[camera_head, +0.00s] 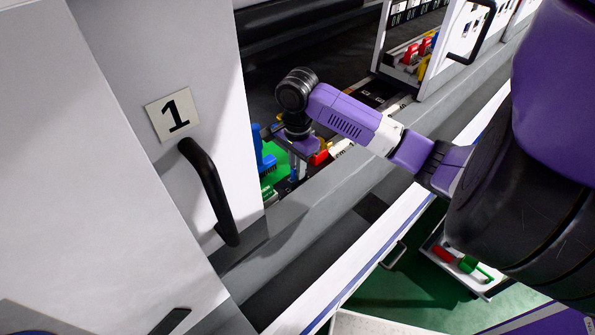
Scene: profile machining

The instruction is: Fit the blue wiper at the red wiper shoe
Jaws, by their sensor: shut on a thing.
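My gripper (295,172) points down inside the machine, past the edge of the open doorway. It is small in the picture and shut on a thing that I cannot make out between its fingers. Blue parts (265,162) show just left of it over a green surface, partly cut off by the white door; I cannot tell whether one is the blue wiper. A red part (319,158) shows just right of the gripper, partly hidden by my arm. It may be the red wiper shoe, but I cannot tell. Contact between these parts is not visible.
A white door (165,60) marked 1, with a black handle (210,190), closes off the left. A grey sill (330,195) runs below my arm. A rack (415,50) with red and yellow parts stands at the upper right. A tray (465,268) with red and green tools lies lower right.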

